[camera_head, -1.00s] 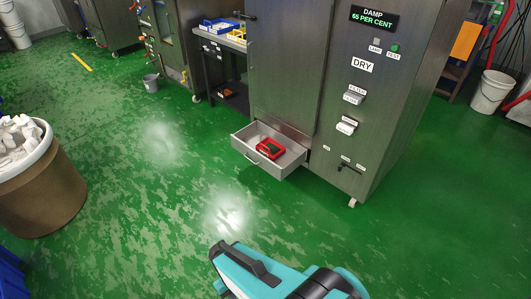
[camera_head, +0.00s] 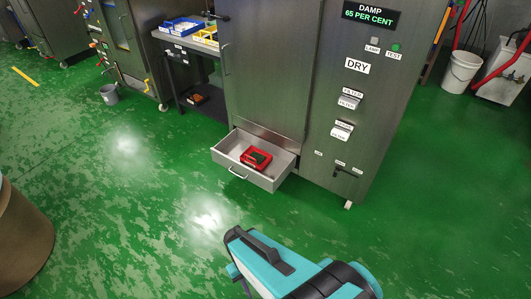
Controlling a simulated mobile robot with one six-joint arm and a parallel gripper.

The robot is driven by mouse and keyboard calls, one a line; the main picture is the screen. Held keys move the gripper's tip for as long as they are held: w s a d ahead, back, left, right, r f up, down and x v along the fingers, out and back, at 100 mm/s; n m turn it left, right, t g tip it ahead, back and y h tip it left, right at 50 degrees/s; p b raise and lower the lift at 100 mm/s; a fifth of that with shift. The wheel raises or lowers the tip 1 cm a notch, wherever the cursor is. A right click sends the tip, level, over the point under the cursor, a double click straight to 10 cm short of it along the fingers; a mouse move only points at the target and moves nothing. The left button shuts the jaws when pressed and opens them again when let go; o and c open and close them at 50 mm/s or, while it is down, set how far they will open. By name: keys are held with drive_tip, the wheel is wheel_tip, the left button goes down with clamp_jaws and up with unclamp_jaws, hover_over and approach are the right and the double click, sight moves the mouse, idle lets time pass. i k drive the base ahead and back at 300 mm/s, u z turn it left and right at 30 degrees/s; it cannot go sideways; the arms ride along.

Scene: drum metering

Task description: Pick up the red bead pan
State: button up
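The red bead pan (camera_head: 256,158) lies in an open, shallow metal drawer (camera_head: 225,163) low on the front of the grey cabinet. It is a red tray with a dark middle, and it sits near the drawer's left and middle part. Part of my teal and black arm shows at the bottom of the view, in front of the drawer and apart from it. No gripper fingers can be made out. Nothing touches the pan except the drawer.
The tall grey cabinet (camera_head: 270,75) carries a display reading DAMP 65 PER CENT and a DRY label. A dark side table (camera_head: 177,67) with blue and yellow trays stands left of it. A brown drum (camera_head: 22,240) is at left. Green floor before the drawer is clear.

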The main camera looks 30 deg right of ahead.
sight(256, 158)
drive_tip(key=z, duration=0.05)
drive_tip(key=i, duration=1.25)
drive_tip(key=u, duration=0.35)
